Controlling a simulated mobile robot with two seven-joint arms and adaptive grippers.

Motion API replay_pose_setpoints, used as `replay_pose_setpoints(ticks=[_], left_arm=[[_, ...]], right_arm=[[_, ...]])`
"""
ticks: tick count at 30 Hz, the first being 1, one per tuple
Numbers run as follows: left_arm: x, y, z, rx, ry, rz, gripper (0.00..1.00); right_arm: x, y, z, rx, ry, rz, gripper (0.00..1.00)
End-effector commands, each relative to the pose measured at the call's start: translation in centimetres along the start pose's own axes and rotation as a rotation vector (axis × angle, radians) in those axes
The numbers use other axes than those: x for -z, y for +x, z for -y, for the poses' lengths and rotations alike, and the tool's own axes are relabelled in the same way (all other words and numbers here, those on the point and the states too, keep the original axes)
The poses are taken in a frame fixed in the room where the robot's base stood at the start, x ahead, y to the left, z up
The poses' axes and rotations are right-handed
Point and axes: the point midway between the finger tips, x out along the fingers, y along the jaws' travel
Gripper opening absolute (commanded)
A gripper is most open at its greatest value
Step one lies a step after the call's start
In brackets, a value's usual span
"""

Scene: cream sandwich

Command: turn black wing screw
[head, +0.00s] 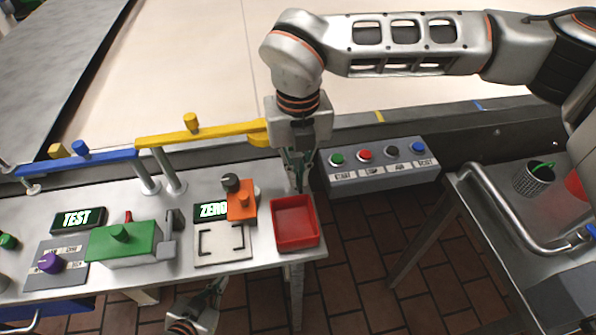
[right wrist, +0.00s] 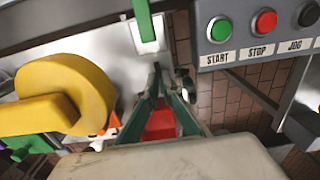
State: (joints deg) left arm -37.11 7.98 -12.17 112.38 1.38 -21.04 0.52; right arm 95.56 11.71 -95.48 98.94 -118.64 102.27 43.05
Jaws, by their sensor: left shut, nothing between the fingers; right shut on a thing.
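I cannot tell for sure which part is the black wing screw. A dark round knob (head: 231,182) stands at the back of an orange block (head: 241,206), and a dark grey upright piece (head: 173,220) stands beside the green box (head: 124,242). My right gripper (head: 298,186) points down just behind the red tray (head: 296,222), apart from both dark parts. In the right wrist view its fingers (right wrist: 165,95) are in front of the red tray; what they hold is hidden. My left gripper (head: 219,284) is shut and empty, low at the table's front edge.
A yellow bar (head: 225,131) on posts ends close to my right gripper; it fills the left of the right wrist view (right wrist: 85,90). A button box (head: 380,167) is to the right. Past the floor gap, another table holds a mesh cup (head: 533,179).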

Motion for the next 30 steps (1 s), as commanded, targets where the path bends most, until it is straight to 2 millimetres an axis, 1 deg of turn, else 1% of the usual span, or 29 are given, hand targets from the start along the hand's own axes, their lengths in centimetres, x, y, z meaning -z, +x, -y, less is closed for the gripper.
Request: replay_pose_setpoints(ticks=[5,11,30], left_arm=[[-0.29,0.03,-0.04,-0.001,0.000,0.004,0.00],[-0.44,0.08,-0.07,-0.001,0.000,0.005,0.00],[-0.31,0.08,-0.06,-0.001,0.000,0.002,0.00]], right_arm=[[0.02,-0.05,0.01,0.001,-0.059,-0.001,0.00],[-0.02,-0.10,0.02,0.001,-0.195,0.001,0.00],[-0.08,-0.21,0.00,0.002,-0.798,0.003,0.00]])
